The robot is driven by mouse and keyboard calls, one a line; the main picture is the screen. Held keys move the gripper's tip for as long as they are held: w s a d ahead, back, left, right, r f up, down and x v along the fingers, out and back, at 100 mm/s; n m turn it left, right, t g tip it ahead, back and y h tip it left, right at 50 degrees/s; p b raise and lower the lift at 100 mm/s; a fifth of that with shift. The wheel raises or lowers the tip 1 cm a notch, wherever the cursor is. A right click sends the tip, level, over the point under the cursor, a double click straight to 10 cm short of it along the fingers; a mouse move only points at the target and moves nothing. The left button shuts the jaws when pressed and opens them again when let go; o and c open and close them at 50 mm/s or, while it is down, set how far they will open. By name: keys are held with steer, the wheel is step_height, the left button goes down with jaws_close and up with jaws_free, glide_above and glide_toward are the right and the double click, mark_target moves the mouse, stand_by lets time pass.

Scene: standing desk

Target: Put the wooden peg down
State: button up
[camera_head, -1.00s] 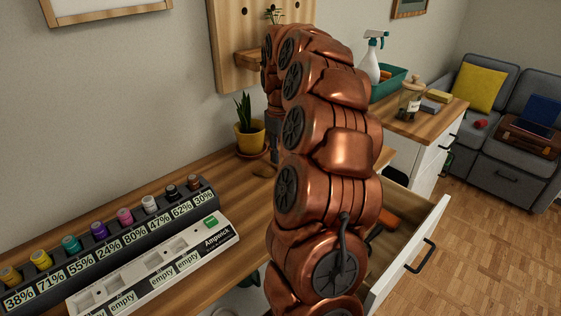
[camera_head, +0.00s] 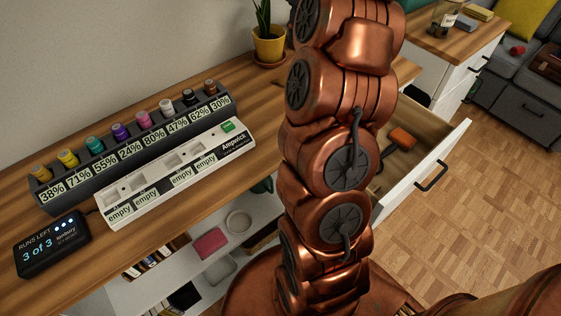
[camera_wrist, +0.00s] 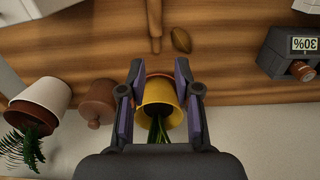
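In the wrist view my gripper (camera_wrist: 160,97) has its two dark fingers with purple pads apart, with nothing seen held between them. A yellow plant pot (camera_wrist: 157,90) shows between and beyond the fingers; I cannot tell how near it is. A slim wooden piece with a narrow collar (camera_wrist: 155,22), which looks like the wooden peg, lies on the wooden desk (camera_wrist: 90,45) at the top of the wrist view, apart from the fingers. In the head view my arm hides the gripper and this piece.
A brown oval object (camera_wrist: 181,40), a lidded brown jar (camera_wrist: 97,103) and a white pot (camera_wrist: 43,97) are nearby. An open drawer (camera_head: 425,170) juts out at right.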

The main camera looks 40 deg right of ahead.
steer(key=s+a+f+n+g, duration=0.15)
steer(key=s+a, duration=0.25)
steer(key=a, duration=0.7)
steer(key=s+a+f, duration=0.2)
steer(key=s+a, duration=0.1)
steer(key=a, duration=0.7)
steer(key=shift+g, duration=0.35)
steer(key=s+a+f, duration=0.1)
steer(key=s+a, duration=0.1)
steer(key=s, duration=0.1)
steer(key=s+a+f, duration=0.1)
steer(key=s+a, duration=0.2)
steer(key=s, duration=0.1)
steer(key=s+a+f, duration=0.2)
steer(key=s+a, duration=0.1)
steer(key=shift+s, duration=0.15)
steer(key=s+a+f, duration=0.1)
steer(key=s+f, duration=0.1)
steer(key=s, duration=0.3)
steer(key=s+a+f+m, duration=0.1)
steer(key=s+a+f, duration=0.1)
steer(key=s, duration=0.4)
steer(key=shift+f+g, duration=0.4)
steer(key=shift+f, duration=0.3)
steer(key=shift+s, duration=0.1)
step_height(320, 180, up, 17)
steer(key=w+t+p, duration=0.1)
steer(key=p, duration=1.4)
steer(key=shift+w+p, duration=0.15)
steer(key=shift+p, duration=0.2)
